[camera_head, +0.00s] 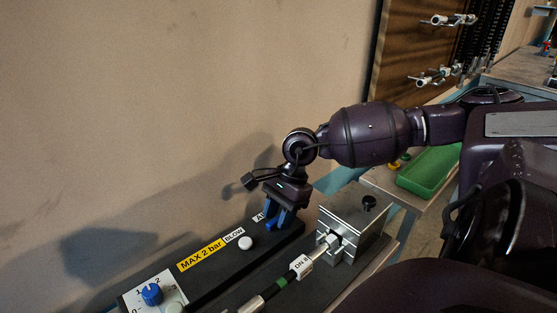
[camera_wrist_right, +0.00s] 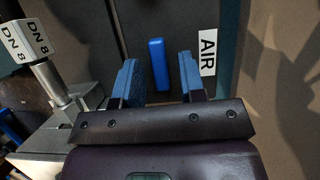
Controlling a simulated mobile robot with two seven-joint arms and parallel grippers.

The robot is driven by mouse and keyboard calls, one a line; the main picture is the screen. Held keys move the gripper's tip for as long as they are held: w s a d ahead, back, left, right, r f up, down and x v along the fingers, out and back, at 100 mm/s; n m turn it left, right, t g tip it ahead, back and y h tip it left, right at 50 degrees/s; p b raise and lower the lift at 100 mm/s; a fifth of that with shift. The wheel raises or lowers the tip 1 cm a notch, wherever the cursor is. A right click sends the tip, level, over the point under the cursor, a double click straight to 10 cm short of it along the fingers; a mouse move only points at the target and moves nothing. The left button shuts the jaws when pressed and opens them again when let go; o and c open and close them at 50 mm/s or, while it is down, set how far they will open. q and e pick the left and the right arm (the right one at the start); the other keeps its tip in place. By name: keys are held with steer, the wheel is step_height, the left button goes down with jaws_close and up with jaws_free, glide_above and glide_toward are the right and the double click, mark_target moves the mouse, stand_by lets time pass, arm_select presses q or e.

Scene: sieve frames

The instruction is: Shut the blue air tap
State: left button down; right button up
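The blue air tap handle (camera_wrist_right: 158,65) shows in the right wrist view as a short blue bar, upright in the picture, beside the white AIR label (camera_wrist_right: 208,52). My right gripper (camera_wrist_right: 157,60) is open, with one blue finger on each side of the handle in that view. Gaps show between handle and fingers; I cannot tell how deep the handle lies between them. In the head view my right gripper (camera_head: 279,220) points down over the black panel (camera_head: 216,281) by the partly covered AIR label, and it hides the tap. My left gripper is not in view.
The panel carries a white button (camera_head: 246,243), a yellow MAX 2 bar label (camera_head: 202,255) and a blue dial knob (camera_head: 152,293). A metal block (camera_head: 350,226) with a DN 8 fitting (camera_head: 302,266) stands close right of the gripper. A wall stands behind.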

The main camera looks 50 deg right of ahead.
steer(key=shift+r, duration=0.1)
steer(key=shift+d+r, duration=0.2)
steer(key=shift+r, duration=0.1)
steer(key=p+v, duration=0.1)
steer(key=v, duration=0.5)
steer(key=shift+p, duration=0.35)
steer(key=p+v, duration=0.1)
steer(key=v, duration=0.3)
steer(key=shift+f, duration=0.1)
